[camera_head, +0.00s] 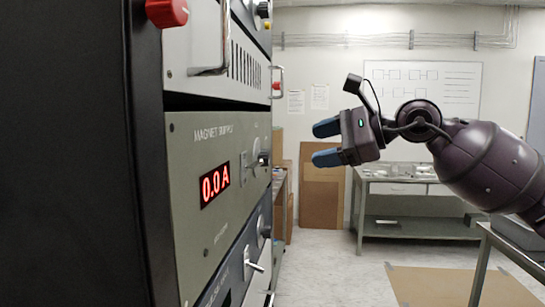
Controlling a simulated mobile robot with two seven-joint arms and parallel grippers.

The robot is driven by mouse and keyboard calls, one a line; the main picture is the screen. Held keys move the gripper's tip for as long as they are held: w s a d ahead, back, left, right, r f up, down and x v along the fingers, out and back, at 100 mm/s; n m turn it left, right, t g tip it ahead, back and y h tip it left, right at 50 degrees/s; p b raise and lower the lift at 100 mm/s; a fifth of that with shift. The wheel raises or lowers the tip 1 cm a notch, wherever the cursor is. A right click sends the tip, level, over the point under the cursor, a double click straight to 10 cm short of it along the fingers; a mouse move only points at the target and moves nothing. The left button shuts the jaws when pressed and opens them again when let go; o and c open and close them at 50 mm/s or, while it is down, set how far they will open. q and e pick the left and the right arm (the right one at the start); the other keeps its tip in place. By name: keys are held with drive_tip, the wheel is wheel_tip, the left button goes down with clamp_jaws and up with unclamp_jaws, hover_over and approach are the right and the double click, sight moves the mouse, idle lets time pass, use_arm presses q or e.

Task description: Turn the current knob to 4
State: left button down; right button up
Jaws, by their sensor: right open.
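The magnet supply panel (190,150) is a grey-green unit in the rack on the left, seen at a steep angle. Its red display (215,185) reads 0.0 A. A round knob (257,148) with a pale part sticking out sits near the panel's right edge; I cannot read its setting or any marks around it. My right gripper (326,143) comes in from the right, with two blue fingertips spread apart and pointing left toward the rack. It is open and empty, apart from the panel and knob. My left gripper is not in view.
Above the panel, a unit has a metal handle (224,45) and a red knob (166,12). Below it, another unit carries a lever or switch (254,266) that sticks out. A workbench (400,188) stands behind my right arm. The floor (335,270) in between looks clear.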

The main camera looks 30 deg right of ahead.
sight(270, 157)
drive_tip(key=shift+p+x, duration=0.95)
drive_tip(key=shift+x, duration=4.45)
drive_tip(key=shift+c, duration=0.3)
drive_tip(key=c, duration=0.9)
drive_tip(key=shift+o, duration=0.2)
